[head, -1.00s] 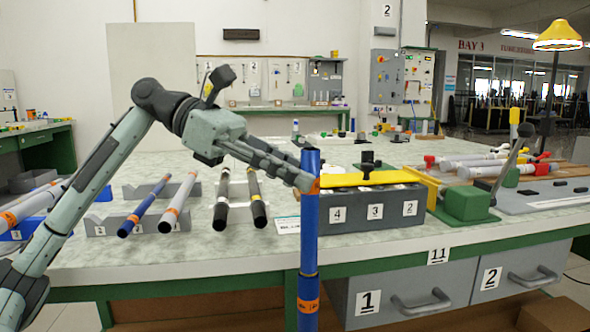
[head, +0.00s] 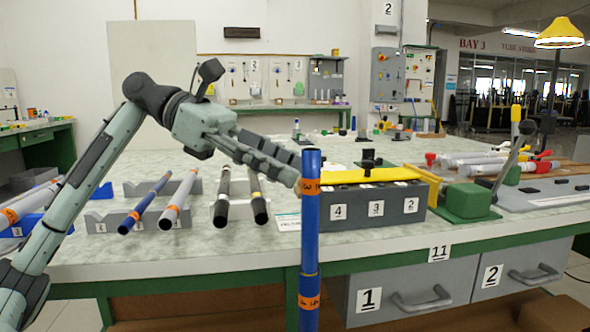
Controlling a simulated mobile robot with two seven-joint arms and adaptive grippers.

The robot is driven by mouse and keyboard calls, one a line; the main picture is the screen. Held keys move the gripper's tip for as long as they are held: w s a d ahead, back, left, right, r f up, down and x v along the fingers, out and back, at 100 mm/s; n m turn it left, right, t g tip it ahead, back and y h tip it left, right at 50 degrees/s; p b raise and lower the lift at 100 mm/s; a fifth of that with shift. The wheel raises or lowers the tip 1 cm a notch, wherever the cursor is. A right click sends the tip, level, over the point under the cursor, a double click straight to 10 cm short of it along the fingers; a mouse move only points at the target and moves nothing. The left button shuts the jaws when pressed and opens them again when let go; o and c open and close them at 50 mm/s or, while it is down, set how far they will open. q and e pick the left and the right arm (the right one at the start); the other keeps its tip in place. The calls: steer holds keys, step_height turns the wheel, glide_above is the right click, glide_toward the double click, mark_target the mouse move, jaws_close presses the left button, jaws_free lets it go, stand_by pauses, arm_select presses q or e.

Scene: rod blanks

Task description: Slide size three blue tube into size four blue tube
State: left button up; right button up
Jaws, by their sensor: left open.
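A blue tube with an orange band marked 3 (head: 310,225) stands upright at the table's front edge. Below a seam, a blue section with another orange band, apparently marked 4 (head: 308,318), continues it in line down past the picture's bottom. The upper tube seems to be seated in the lower one; how deep is hidden. My left gripper (head: 293,170) is open, its fingers reaching from the left to just beside and behind the upper tube's top. I cannot tell whether they touch it. My right gripper is not in view.
A grey block with a yellow top (head: 380,218) stands right of the upright tube. A green clamp (head: 468,200) is further right.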

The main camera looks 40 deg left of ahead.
arm_select(q)
steer(key=v, duration=1)
steer(key=shift+s, duration=0.1)
